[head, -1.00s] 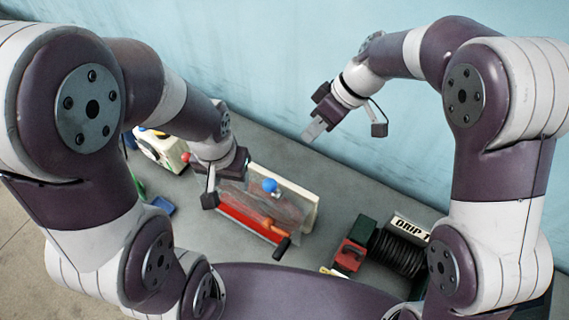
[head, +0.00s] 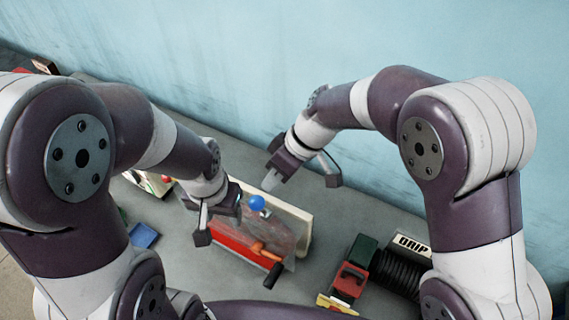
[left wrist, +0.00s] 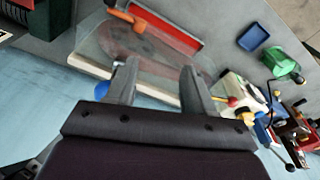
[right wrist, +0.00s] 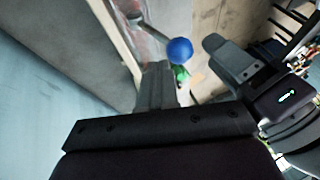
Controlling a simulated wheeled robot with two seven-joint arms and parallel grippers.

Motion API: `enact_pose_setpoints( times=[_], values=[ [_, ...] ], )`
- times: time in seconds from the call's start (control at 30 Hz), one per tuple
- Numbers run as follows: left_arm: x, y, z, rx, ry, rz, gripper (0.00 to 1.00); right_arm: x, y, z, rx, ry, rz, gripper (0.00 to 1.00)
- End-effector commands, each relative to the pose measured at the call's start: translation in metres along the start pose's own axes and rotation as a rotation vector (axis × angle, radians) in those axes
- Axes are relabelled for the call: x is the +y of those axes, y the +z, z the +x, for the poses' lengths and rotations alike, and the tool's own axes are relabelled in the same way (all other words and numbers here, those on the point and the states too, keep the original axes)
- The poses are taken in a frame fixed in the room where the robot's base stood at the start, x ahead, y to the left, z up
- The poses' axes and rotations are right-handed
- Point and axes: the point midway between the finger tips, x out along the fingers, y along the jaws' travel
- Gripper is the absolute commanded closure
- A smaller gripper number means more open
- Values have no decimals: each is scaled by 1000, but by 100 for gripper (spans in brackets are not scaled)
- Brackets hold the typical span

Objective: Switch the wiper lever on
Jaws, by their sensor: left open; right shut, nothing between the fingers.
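A blue ball knob (head: 256,202) on a thin rod stands at the upper edge of an upright board (head: 295,222) with a clear pane and red strip. An orange piece (head: 257,247) with a black handle (head: 272,275) sits low on the pane. My right gripper (head: 270,181) is shut and empty just above and behind the knob. In the right wrist view the knob (right wrist: 179,50) is right of the closed fingertips (right wrist: 158,75); contact cannot be told. My left gripper (left wrist: 158,75) is open by the board, the knob partly hidden beside one finger.
A blue tray (head: 144,235) lies at left. The left wrist view shows a green object (left wrist: 282,63) and other clutter. The wall is behind.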

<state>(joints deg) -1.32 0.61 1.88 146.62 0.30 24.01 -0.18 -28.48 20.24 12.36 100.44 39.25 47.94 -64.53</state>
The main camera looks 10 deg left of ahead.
Motion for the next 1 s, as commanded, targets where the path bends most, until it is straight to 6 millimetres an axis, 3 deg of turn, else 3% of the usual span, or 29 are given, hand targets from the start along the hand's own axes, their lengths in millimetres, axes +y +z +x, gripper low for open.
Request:
enact_pose_setpoints(
  times=[0.53, 1.0],
  values=[
    [0, 0, -4, -2, 0, 0, 47, -6, 2, 8, -1, 4, -2, 100],
    [0, 2, 14, -2, 0, 0, 47, -13, 4, 14, 0, 118, -53, 100]
  ],
)
